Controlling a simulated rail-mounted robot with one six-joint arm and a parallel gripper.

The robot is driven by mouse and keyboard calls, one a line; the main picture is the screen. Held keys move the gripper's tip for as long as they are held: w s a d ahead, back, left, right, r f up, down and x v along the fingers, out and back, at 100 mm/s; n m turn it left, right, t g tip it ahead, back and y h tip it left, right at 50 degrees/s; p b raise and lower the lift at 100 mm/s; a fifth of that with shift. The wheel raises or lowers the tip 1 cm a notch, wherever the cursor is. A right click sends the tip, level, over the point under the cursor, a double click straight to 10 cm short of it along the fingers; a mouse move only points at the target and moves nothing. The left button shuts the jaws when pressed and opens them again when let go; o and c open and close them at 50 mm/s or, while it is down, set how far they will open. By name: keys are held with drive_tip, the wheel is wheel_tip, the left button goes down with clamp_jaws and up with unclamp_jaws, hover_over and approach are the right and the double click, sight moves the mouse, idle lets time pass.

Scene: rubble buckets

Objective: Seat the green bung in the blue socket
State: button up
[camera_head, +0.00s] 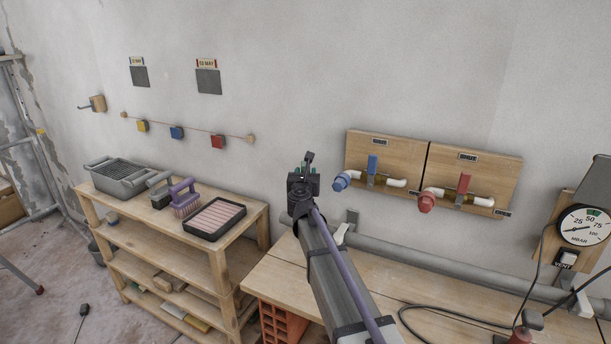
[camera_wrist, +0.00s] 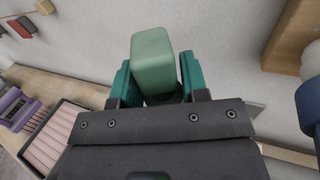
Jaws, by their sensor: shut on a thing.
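My gripper (camera_head: 302,172) is raised in front of the wall, left of the wooden valve boards. In the wrist view its teal fingers (camera_wrist: 152,82) are shut on the pale green bung (camera_wrist: 152,52), a blocky piece with rounded edges that sticks up between them. The bung's lower end is hidden by the gripper body. The blue socket (camera_head: 340,183) is the open-looking blue end of a white pipe on the left board, a short way right of my gripper. A blue and white round part, likely the same socket, shows at the right edge of the wrist view (camera_wrist: 309,105). Bung and socket are apart.
A red pipe end (camera_head: 426,202) sits on the right board. Blue (camera_head: 372,164) and red (camera_head: 464,183) levers stand above the pipes. A grey pipe (camera_head: 440,262) runs along the wall above the bench (camera_head: 285,285). A shelf (camera_head: 135,215) with trays and brushes stands left.

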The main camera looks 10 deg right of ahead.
drive_tip(key=shift+f, duration=0.1)
drive_tip(key=shift+f+b, duration=1.4)
drive_tip(key=shift+b, duration=0.1)
drive_tip(key=shift+f+b, duration=1.5)
drive_tip(key=shift+f+b, duration=0.55)
drive_tip(key=shift+r, duration=0.1)
